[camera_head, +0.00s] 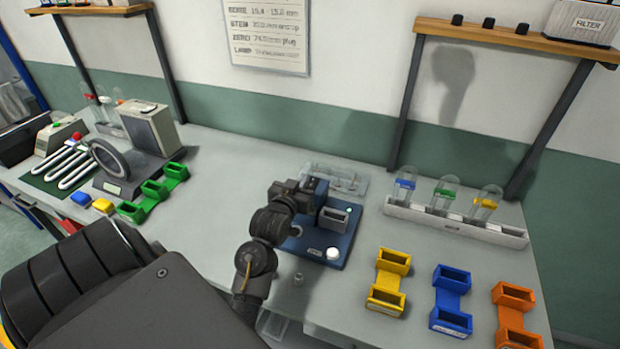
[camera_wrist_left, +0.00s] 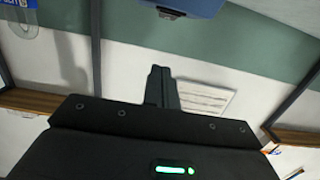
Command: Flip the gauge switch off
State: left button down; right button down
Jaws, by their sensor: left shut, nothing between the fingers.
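A device on a dark blue base (camera_head: 341,244), which looks like the gauge, stands mid-table with a grey block (camera_head: 333,218), a small green spot and a white round knob (camera_head: 333,254). My left gripper (camera_head: 312,188) is over the back left part of this base and covers some of it. Its fingers (camera_wrist_left: 162,86) show shut and empty in the left wrist view. A blue edge with a small dark part (camera_wrist_left: 172,13) shows at the top of that view. I cannot make out the switch or its position. My right gripper is not in view.
Yellow (camera_head: 388,283), blue (camera_head: 451,301) and orange (camera_head: 515,315) holders stand at the right. A white rack (camera_head: 455,224) with capped tubes is behind them. A clear tray (camera_head: 338,179) lies behind the device. A green holder (camera_head: 152,197) and a ring device are left.

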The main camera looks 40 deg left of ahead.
aim_at(310, 185)
pick_arm(q)
jog(key=p+x, duration=0.1)
jog(key=x, duration=0.4)
jog(key=shift+w+a+r, duration=0.1)
jog(key=shift+w+r, duration=0.05)
jog(key=shift+w, duration=0.1)
notch_tip(310, 185, down, 3)
jog(key=shift+r+p, duration=0.1)
jog(key=shift+p, duration=0.45)
jog(key=shift+f, duration=0.8)
jog(key=shift+w, duration=0.1)
